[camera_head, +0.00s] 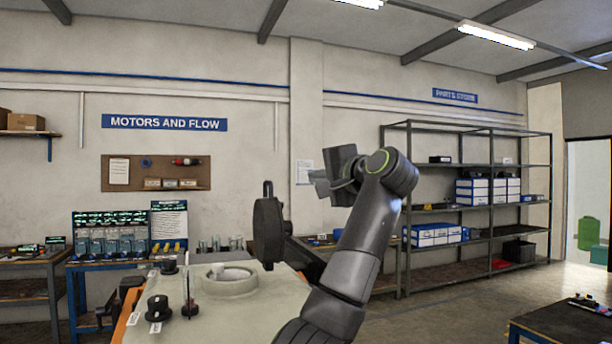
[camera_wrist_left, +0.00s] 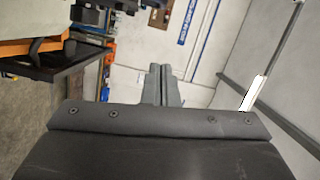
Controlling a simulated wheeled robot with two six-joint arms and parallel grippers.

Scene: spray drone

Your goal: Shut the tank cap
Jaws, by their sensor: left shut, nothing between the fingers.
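The pale tank (camera_head: 262,305) is at the bottom of the head view, with a round filler neck (camera_head: 231,284) open at its top. The dark tank cap (camera_head: 268,230) stands upright, edge-on, at the right side of the neck, swung open. My left gripper (camera_head: 318,184) is to the right of the cap and above it, apart from it. Its fingers (camera_wrist_left: 161,84) are together and empty in the left wrist view. My arm hides what is behind it. My right gripper is not in view.
Black knobs (camera_head: 158,307) and a thin upright rod (camera_head: 188,285) stand on the tank's left part. A workbench (camera_head: 65,265) with parts is behind left, and metal shelving (camera_head: 465,215) behind right. A dark table (camera_head: 575,325) is at the lower right.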

